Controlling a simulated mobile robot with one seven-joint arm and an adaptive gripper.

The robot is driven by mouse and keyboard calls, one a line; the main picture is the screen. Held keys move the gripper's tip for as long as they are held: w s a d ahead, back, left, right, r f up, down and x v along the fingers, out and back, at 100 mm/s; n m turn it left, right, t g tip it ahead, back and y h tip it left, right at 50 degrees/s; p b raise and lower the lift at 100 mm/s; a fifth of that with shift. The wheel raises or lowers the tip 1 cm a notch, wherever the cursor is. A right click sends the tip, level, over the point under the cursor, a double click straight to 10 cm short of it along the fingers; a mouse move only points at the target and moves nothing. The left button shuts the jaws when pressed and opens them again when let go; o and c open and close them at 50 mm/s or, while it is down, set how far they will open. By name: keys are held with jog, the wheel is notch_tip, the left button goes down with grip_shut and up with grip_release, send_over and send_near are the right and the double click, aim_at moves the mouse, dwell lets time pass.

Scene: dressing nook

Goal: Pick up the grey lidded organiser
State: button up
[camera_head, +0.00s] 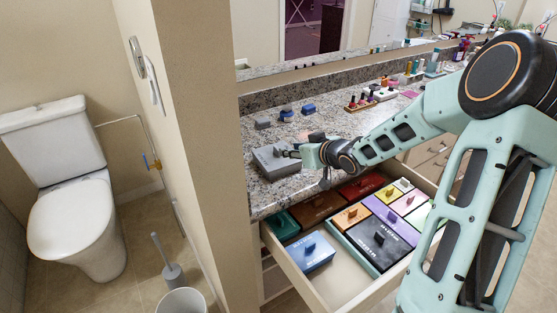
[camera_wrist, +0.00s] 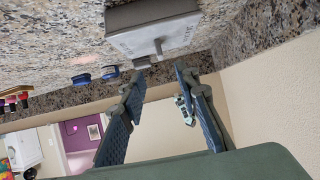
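The grey lidded organiser (camera_head: 268,162) sits on the granite counter near its left end, just behind the open drawer. It also shows at the top of the wrist view (camera_wrist: 135,30), with a small grey knob (camera_wrist: 158,47) on its lid. My gripper (camera_head: 293,153) is at the organiser's right side in the head view. In the wrist view my gripper (camera_wrist: 160,73) is open, its two fingers apart and empty. The knob lies just beyond the fingertips, roughly between them. I cannot tell whether a finger touches the organiser.
An open drawer (camera_head: 350,301) below holds several coloured lidded boxes, including a black one (camera_head: 378,243) and a blue one (camera_head: 310,252). Small blue pieces (camera_head: 308,109) and a grey one (camera_head: 263,123) lie farther back on the counter (camera_head: 300,186). A wall edge stands close at the left.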

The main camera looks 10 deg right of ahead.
aim_at(277, 148)
jog(key=b+x, duration=0.3)
jog(key=x, duration=0.7)
jog(key=shift+w+a+f, duration=0.15)
jog(key=shift+f, duration=0.05)
jog(key=shift+c, duration=0.3)
grip_shut()
jog(key=shift+r, duration=0.1)
